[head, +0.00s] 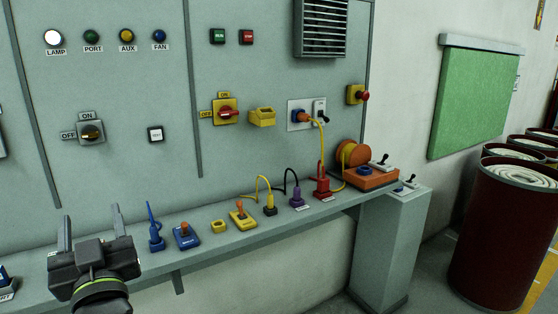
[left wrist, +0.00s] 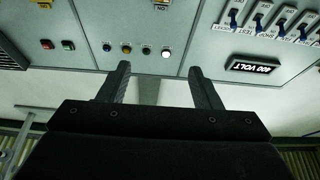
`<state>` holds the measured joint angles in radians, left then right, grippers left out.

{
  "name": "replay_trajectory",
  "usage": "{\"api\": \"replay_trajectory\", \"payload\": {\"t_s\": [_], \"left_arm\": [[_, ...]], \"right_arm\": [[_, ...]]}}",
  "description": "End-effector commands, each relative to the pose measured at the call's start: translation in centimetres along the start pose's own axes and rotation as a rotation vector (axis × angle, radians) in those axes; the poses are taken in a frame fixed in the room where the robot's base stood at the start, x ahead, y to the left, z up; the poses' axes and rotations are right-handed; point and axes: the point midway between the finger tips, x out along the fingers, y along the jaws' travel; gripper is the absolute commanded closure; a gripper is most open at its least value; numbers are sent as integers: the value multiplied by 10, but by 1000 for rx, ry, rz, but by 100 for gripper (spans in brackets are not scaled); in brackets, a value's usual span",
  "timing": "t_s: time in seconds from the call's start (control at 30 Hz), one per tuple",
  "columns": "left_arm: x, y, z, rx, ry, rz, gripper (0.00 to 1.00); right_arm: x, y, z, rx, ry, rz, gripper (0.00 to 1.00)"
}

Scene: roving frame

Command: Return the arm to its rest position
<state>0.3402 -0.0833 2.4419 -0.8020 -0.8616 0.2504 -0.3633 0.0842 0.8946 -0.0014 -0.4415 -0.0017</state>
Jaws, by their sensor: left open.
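My left gripper (head: 92,232) is at the lower left of the head view, in front of the grey shelf. Its two fingers point up and stand apart, with nothing between them. In the left wrist view the open fingers (left wrist: 158,88) point toward the panel, which appears upside down, and are empty there too. My right gripper is in neither view.
The shelf (head: 205,258) runs along the panel wall and holds a blue plug (head: 155,230), a blue joystick box (head: 186,236), a yellow joystick box (head: 242,218) and several plugs. A grey pedestal (head: 386,245) and dark red barrels (head: 505,240) stand at right.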

Motion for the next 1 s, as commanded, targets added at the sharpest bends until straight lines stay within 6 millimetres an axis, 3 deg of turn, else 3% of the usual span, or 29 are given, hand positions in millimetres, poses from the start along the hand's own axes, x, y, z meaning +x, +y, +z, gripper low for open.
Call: {"api": "replay_trajectory", "payload": {"t_s": [0.07,0.37,0.63,0.77,0.9,1.0], "left_arm": [[-1,-1,5,6,-15,3,42],[-20,-9,67,60,-205,49,42],[-61,-27,146,136,-475,113,42],[-106,-46,199,195,-690,166,42],[-179,-76,255,267,-979,240,42],[-229,-96,278,305,-1154,289,42]], "right_arm": [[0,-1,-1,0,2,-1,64],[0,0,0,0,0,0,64],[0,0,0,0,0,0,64],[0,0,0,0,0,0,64],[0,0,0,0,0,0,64],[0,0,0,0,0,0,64]]}}
